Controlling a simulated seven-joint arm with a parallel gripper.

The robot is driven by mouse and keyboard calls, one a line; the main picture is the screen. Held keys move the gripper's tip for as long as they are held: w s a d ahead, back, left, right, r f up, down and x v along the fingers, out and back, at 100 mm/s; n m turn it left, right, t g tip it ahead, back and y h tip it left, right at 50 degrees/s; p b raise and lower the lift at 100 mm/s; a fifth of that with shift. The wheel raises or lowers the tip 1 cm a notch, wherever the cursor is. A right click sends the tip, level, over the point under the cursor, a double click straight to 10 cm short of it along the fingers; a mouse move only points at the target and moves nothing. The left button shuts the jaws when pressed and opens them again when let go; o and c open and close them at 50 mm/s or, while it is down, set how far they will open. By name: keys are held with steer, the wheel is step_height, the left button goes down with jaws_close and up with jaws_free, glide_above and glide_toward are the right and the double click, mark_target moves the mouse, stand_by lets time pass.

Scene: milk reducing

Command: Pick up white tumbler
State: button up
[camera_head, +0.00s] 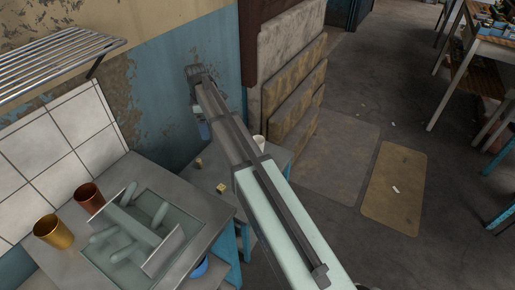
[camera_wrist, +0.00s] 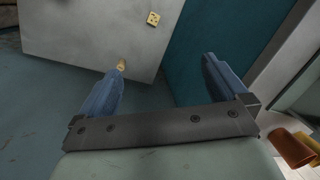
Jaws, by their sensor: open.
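The white tumbler (camera_head: 259,142) shows in the head view as a small pale cup beside my arm, near the back right of a small low grey table (camera_head: 180,190). My arm hides part of its surroundings. I cannot make it out in the wrist view. My gripper (camera_wrist: 163,65) is open, with two blue fingers spread apart and nothing between them. In the head view my arm reaches toward the blue wall, and a blue finger shows left of the tumbler, apart from it in the picture.
Two yellowish dice lie on the low table; one die (camera_wrist: 153,18) shows in the wrist view. A gold tumbler (camera_head: 52,231) and a red tumbler (camera_head: 89,198) stand beside a sink (camera_head: 180,238) with several greenish bottle-like shapes. A wire rack (camera_head: 55,58) juts out above the tiles.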

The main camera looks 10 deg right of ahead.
steer(key=w+d+f+m, duration=0.35)
steer(key=d+f, duration=0.25)
steer(key=d, duration=0.6)
steer(key=w+d+f+m, duration=0.2)
steer(key=w+d+f, duration=0.2)
steer(key=d+f, duration=0.5)
steer(key=w+d+f+m+t, duration=0.15)
steer(key=w+d+m, duration=0.25)
steer(key=w+m, duration=0.8)
steer(key=shift+s+a+f+m+t, duration=0.15)
steer(key=shift+s+f+m, duration=0.45)
steer(key=shift+f, duration=1.65)
steer(key=shift+s+a+f+m, duration=0.15)
steer(key=shift+s+f+m, duration=0.4)
steer(key=shift+f, duration=1.65)
steer(key=shift+s+a+f+m+t, duration=0.15)
steer(key=shift+s+f+m, duration=0.45)
steer(key=shift+f, duration=1.65)
steer(key=c, duration=1.1)
